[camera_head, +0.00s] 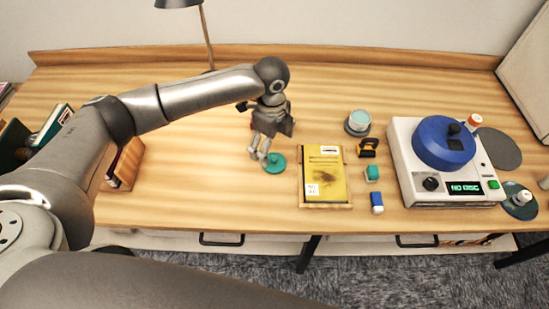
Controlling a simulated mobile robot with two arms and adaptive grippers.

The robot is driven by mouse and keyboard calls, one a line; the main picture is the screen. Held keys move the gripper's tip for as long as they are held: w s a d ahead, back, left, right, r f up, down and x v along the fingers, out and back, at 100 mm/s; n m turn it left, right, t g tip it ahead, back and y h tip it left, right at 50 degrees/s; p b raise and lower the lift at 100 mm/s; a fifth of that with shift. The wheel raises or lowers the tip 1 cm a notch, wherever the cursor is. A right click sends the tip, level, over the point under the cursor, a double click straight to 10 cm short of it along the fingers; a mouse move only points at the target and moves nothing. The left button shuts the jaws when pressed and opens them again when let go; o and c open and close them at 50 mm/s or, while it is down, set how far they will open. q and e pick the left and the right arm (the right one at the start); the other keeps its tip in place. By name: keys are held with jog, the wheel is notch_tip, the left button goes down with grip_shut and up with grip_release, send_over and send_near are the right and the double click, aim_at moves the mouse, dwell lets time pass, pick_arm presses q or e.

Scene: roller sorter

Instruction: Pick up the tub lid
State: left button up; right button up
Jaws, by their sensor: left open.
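A flat round teal lid (276,166) lies on the wooden desk, left of a yellow book. I take it to be the tub lid. My left gripper (262,158) points down at the lid's upper left edge, with its fingers apart. I cannot tell whether the fingertips touch the lid. A small round tub (358,121) with a pale teal top and grey base stands further right. My right gripper does not show.
The yellow book (325,178) lies on a tray just right of the lid. A white device with a blue disc (440,145), small teal and blue items (377,203) and a black-yellow tool (368,147) are further right.

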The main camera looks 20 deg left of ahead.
aim_at(274, 158)
pick_arm(q)
jog(key=shift+f, duration=0.8)
jog(key=f, duration=0.1)
jog(key=f+p, duration=0.1)
jog(key=f, duration=0.1)
jog(key=f+p, duration=0.1)
jog(key=f, duration=0.1)
jog(key=shift+w+d, duration=0.1)
jog(key=shift+d, duration=0.15)
jog(key=shift+f, duration=0.2)
jog(key=c, duration=0.8)
